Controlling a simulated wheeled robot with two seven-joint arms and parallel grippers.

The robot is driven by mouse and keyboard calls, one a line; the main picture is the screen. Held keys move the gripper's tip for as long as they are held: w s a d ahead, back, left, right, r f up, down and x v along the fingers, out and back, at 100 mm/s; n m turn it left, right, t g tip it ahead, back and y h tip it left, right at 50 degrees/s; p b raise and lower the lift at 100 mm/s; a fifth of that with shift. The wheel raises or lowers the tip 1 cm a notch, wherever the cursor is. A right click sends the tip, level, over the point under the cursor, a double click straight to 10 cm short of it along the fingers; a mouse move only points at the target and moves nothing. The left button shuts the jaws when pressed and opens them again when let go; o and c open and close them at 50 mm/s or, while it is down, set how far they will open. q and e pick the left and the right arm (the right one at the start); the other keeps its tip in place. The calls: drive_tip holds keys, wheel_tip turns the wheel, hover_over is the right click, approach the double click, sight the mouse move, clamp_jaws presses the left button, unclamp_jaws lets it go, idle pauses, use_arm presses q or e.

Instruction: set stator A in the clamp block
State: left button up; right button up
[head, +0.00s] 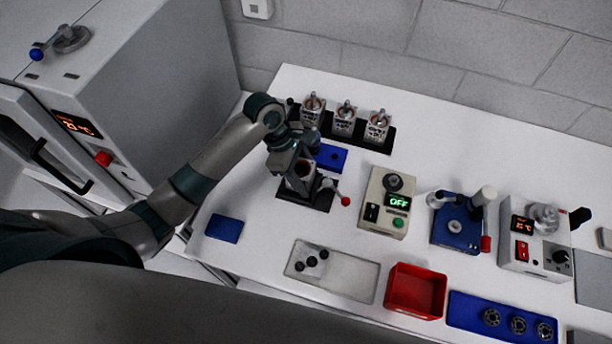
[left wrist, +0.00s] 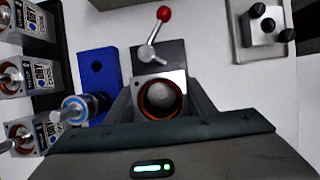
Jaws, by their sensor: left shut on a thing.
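Stator A appears as a square, light metal housing with a copper-lined round bore; it shows in the left wrist view (left wrist: 162,98) and in the head view (head: 301,169). My left gripper (head: 299,180) is shut on it, with a dark finger on either side in the left wrist view (left wrist: 161,104). The clamp block is a dark base (head: 319,199) with a silver lever ending in a red knob; it also shows in the left wrist view (left wrist: 174,54). The stator is over or at this block. The gripper hides its underside, so I cannot tell whether it is seated. My right gripper is not in view.
Three labelled housings (head: 344,121) stand on a black rack behind. A blue block (head: 331,157) lies close behind the clamp. A control box reading OFF (head: 387,203) stands to the right. A tray (head: 354,273) and red bin (head: 416,291) are in front.

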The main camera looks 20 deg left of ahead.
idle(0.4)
use_arm(q)
drive_tip(key=o, duration=1.9)
drive_tip(key=shift+o, duration=0.2)
drive_tip(key=shift+r, duration=0.1)
drive_tip(key=shift+r, duration=3.05)
